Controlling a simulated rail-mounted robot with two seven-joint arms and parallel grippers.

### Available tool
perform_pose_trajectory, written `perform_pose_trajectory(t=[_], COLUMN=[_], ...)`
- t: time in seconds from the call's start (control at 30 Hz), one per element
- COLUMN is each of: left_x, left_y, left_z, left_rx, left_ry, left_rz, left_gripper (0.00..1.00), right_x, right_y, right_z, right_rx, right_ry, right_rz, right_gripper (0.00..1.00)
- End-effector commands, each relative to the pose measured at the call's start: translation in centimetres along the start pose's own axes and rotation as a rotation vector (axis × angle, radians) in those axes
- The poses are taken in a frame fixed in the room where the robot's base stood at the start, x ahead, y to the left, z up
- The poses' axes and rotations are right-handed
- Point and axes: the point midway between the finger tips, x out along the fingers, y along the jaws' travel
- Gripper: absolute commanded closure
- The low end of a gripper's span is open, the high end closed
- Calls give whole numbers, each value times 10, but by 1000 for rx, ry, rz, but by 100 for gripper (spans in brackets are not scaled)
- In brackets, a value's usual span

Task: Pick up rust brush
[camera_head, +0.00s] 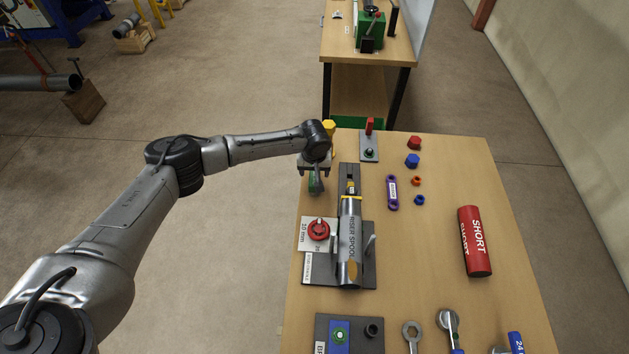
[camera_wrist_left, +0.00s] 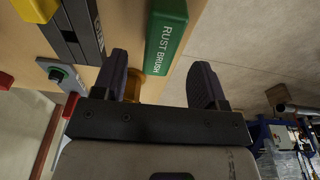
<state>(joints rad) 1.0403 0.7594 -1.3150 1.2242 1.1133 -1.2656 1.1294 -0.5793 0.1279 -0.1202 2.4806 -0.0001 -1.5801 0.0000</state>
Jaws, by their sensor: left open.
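The rust brush (camera_wrist_left: 166,38) is a green block with white "RUST BRUSH" lettering in the left wrist view. My right gripper is in neither view.
The riser spool (camera_head: 349,235) lies on its grey stand, right of the gripper. A yellow piece (camera_head: 329,127) is just behind the gripper. A red valve wheel (camera_head: 319,230) is in front. A grey plate with a red post (camera_head: 369,145) stands behind right. The wooden table (camera_head: 430,260) has clear patches.

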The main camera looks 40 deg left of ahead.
Motion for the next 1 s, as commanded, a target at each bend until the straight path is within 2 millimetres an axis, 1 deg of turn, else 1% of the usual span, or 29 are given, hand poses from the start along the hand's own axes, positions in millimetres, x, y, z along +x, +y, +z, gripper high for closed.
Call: perform_pose_trajectory(t=[0.03, 0.27, 0.5, 0.6, 0.73, 0.97, 1.0], left_x=[4, 15, 46, 56, 61, 62, 62], left_y=[0, 0, 0, 0, 0, 0, 0], left_z=[0, 1, 2, 2, 2, 2, 2], left_rx=[0, 2, 1, 2, 1, 2, 2], left_ry=[-1, 0, 1, 1, 1, 1, 1], left_rz=[-1, -1, -1, -2, 0, 0, 0], left_gripper=[34, 34, 34, 34, 34, 34, 37], right_x=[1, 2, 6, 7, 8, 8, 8], right_y=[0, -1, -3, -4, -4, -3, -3], right_z=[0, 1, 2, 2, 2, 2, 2], right_rx=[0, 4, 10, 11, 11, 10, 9], right_ry=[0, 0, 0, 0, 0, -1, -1], right_rz=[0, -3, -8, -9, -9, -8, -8], right_gripper=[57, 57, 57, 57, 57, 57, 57])
